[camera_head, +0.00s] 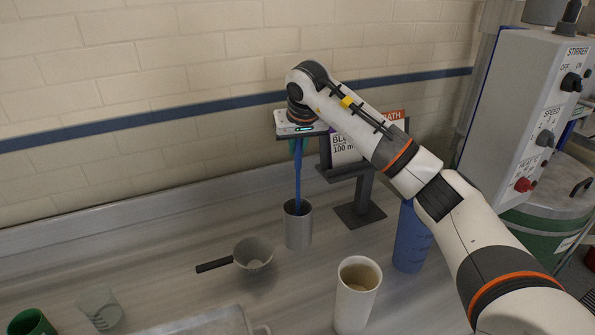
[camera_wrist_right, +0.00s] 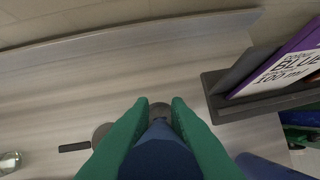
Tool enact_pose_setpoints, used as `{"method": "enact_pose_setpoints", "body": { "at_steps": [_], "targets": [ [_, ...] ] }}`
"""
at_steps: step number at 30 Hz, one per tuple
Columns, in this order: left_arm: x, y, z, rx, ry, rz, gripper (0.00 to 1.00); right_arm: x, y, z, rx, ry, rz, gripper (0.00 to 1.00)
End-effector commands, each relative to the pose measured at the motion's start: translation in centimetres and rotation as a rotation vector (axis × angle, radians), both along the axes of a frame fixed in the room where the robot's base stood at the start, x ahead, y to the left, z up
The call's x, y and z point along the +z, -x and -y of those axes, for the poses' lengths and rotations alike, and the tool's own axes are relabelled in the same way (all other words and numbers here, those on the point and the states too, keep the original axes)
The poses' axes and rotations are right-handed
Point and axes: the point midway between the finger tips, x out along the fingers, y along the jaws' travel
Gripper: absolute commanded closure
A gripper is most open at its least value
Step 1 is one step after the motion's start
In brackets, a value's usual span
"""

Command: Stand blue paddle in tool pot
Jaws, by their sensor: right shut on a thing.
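The blue paddle (camera_head: 298,180) hangs upright from my right gripper (camera_head: 298,146), whose green fingers are shut on its upper end. In the right wrist view the paddle (camera_wrist_right: 160,155) fills the space between the two green fingers (camera_wrist_right: 158,125). The grey metal tool pot (camera_head: 298,230) stands on the bench directly below. The paddle's lower end is at the pot's mouth and seems to reach just inside the rim; how deep it goes is hidden. My left gripper is not in view.
A sign on a dark stand (camera_head: 358,212) is close right of the pot. A black-handled ladle (camera_head: 253,254), a white cup (camera_head: 357,300) and a blue container (camera_head: 411,240) stand nearby. A green cup (camera_head: 32,323) and a clear beaker (camera_head: 100,308) are front left. The back left bench is clear.

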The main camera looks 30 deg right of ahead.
Motion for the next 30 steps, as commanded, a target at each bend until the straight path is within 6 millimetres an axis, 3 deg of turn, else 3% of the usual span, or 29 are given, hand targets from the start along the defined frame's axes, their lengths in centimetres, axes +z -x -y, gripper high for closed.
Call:
{"method": "enact_pose_setpoints", "body": {
  "at_steps": [10,22,23,26,30],
  "targets": [
    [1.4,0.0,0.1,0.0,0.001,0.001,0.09,-4.1,0.0,0.0,0.0,0.0,-0.001,1.0],
    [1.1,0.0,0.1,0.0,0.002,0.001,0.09,-4.8,0.0,0.0,0.001,0.0,0.002,1.0],
    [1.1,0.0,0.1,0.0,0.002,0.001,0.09,-4.8,0.0,0.0,0.0,0.0,0.002,0.81],
    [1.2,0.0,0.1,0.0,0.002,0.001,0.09,-4.7,0.0,0.0,0.0,0.0,0.002,0.65],
    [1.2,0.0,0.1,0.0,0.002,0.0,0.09,-4.7,0.0,0.0,0.0,0.0,0.002,0.63]
  ]
}}
